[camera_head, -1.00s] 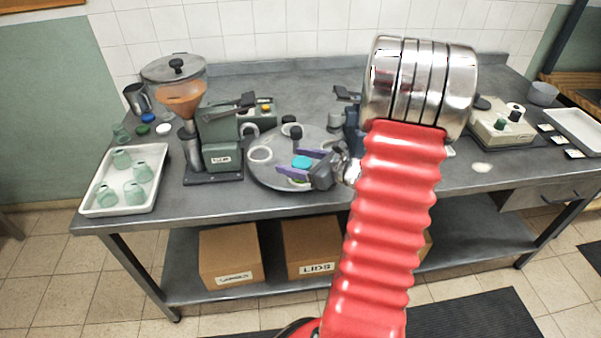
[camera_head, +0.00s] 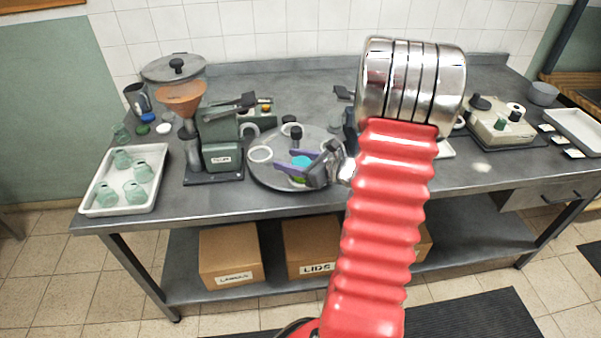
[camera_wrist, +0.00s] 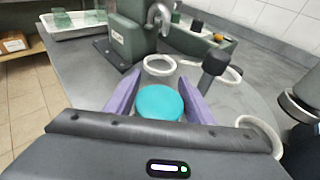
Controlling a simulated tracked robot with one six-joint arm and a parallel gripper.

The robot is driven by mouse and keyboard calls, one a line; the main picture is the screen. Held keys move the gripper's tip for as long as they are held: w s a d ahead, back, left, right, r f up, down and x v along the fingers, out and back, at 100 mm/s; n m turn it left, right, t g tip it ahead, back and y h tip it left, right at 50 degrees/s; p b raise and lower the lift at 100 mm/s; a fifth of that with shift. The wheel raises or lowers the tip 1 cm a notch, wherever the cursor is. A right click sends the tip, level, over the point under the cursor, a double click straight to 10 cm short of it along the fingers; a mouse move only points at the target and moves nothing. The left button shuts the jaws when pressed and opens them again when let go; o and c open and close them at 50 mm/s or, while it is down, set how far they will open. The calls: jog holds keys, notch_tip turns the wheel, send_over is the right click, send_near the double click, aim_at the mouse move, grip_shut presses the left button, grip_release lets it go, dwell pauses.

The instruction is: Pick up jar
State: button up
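A jar with a teal lid (camera_head: 302,161) stands on the round grey turntable (camera_head: 262,178). Green shows below the lid in the head view. In the wrist view the round teal lid (camera_wrist: 160,102) is between the two purple fingers of my gripper (camera_wrist: 160,78). The fingers are spread on either side of it; small gaps seem to remain. My gripper (camera_head: 291,163) also shows in the head view, reaching in from the right, low over the turntable. The jar's body is mostly hidden.
White rings (camera_head: 261,154) sit around the turntable, and a black-knobbed post (camera_head: 296,133) stands behind the jar. A green machine with an orange funnel (camera_head: 183,93) is to the left. A white tray (camera_head: 93,207) holds several glass jars at the far left.

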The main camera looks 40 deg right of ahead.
jog(key=c, duration=0.8)
jog(key=shift+r, duration=0.1)
jog(key=shift+c, duration=0.2)
notch_tip(320, 180, up, 10)
dwell(0.7)
